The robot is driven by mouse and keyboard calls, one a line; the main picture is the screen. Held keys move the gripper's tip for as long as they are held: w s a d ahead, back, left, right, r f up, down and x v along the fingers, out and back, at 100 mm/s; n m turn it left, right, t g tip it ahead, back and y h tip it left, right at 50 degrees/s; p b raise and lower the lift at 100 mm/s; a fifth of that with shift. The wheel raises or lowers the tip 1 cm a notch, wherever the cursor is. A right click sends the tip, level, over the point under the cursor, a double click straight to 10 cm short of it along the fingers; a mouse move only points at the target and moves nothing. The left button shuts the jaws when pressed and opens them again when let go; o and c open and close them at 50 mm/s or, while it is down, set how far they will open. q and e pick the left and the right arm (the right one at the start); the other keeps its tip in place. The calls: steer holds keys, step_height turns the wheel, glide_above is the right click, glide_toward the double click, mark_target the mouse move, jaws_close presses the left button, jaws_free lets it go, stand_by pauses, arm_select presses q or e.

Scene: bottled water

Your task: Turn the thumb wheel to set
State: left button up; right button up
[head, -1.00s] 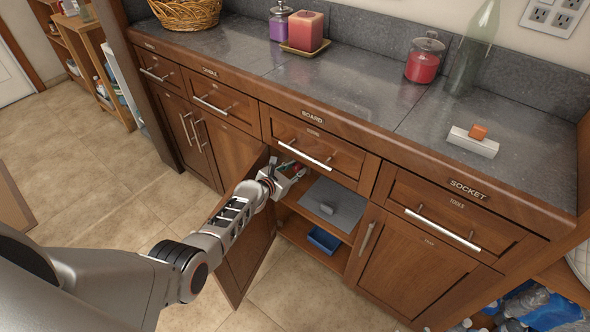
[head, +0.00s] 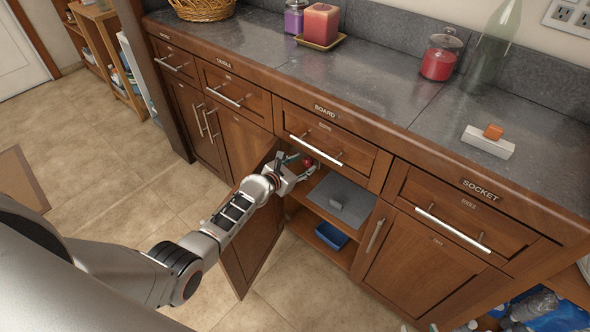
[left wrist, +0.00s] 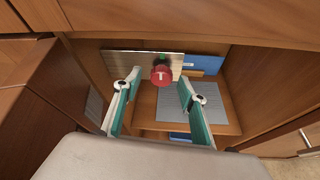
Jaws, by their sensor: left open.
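A red round thumb wheel (left wrist: 161,75) with a light mark on its face sits on a metal plate (left wrist: 125,64) inside the open cabinet, in the left wrist view. In the head view the red wheel (head: 308,163) shows beside the fingers. My left gripper (left wrist: 157,92) is open, its two green fingers spread with the wheel ahead between and just beyond the tips. I cannot tell whether either finger touches it. In the head view my left gripper (head: 298,165) reaches into the cabinet opening under the BOARD drawer. My right gripper is not in view.
The open cabinet door (head: 250,235) stands left of the opening, close to my arm. Inside are a grey panel (head: 342,198) on the shelf and a blue tray (head: 331,236) below. The drawer (head: 325,138) is shut above. A white block with an orange top (head: 488,142) lies on the counter.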

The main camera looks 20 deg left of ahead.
arm_select(q)
steer(key=shift+s+d+r, duration=0.1)
steer(key=shift+s+r, duration=0.05)
steer(key=shift+s, duration=0.25)
steer(key=shift+v, duration=2.35)
steer(key=s+d+f+m+g+p, duration=0.1)
steer(key=s+f+m, duration=0.1)
steer(key=s+m, duration=0.75)
steer(key=s+d+f+m+g+p, duration=0.1)
steer(key=s+f+m, duration=0.1)
steer(key=s+m, duration=0.75)
steer(key=s+d+r+m+p, duration=0.1)
steer(key=s+r+m, duration=0.1)
steer(key=s+m, duration=0.6)
steer(key=s+d+r+m+y+p, duration=0.1)
steer(key=s+m, duration=0.7)
steer(key=s, duration=0.2)
steer(key=shift+d+r+g, duration=0.3)
steer(key=shift+r, duration=0.1)
arm_select(e)
steer(key=shift+s+a+r, duration=0.2)
steer(key=shift+s+r, duration=0.05)
steer(key=shift+r, duration=0.35)
steer(key=shift+s+a+r, duration=0.2)
steer(key=shift+r, duration=0.35)
